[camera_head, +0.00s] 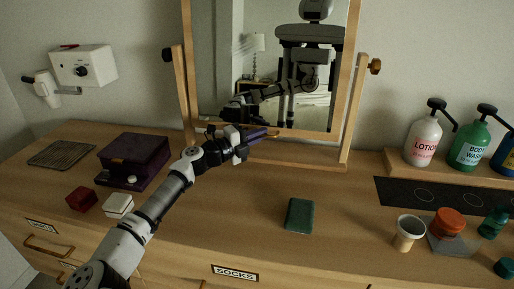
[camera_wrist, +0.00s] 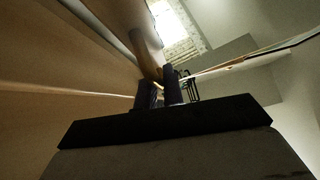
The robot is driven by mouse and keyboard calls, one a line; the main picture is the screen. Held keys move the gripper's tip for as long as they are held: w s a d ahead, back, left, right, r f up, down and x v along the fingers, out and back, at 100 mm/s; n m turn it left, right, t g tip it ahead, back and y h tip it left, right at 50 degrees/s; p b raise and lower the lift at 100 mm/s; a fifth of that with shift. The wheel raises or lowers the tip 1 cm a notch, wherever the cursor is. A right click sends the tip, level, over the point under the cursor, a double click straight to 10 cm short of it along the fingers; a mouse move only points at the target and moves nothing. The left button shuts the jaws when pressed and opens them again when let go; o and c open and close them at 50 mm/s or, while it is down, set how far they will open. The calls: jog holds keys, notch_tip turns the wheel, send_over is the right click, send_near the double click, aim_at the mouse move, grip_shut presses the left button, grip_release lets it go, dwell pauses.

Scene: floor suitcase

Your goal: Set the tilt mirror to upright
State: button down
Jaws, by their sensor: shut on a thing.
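The tilt mirror has a wooden frame (camera_head: 352,62) around reflecting glass (camera_head: 345,40). It hangs between two wooden stand posts (camera_head: 348,120) with dark side knobs, and its top is cut off by the picture edge. Its exact tilt is hard to tell from this angle. In the wrist view my gripper's fingers (camera_wrist: 160,94) are shut on the wooden frame (camera_wrist: 145,45). The gripped part is mostly hidden between the fingers.
A purple box (camera_head: 135,160), a red box (camera_head: 81,199) and a white box (camera_head: 118,205) stand left of my arm. A green flat item (camera_head: 299,215) lies in front of the mirror. A cup (camera_head: 408,232) and pump bottles (camera_head: 424,140) stand at the right.

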jog(key=shift+w+d+f+m+h+b, duration=0.1)
jog(key=shift+w+m+h+b, duration=0.1)
jog(key=shift+w+b, duration=0.35)
jog(key=shift+w+d+f+m+h+b, duration=0.1)
jog(key=shift+w+m+b, duration=0.1)
jog(key=shift+w+b, duration=0.35)
jog(key=shift+s, duration=0.1)
jog(key=c, duration=1.5)
grip_release()
jog(key=shift+c, duration=0.2)
jog(key=b+v, duration=0.1)
jog(key=v, duration=0.6)
jog(key=b+v, duration=0.2)
jog(key=v, duration=0.4)
jog(key=shift+s+a+f, duration=0.25)
jog(key=shift+s+f, duration=0.05)
jog(key=shift+t, duration=0.3)
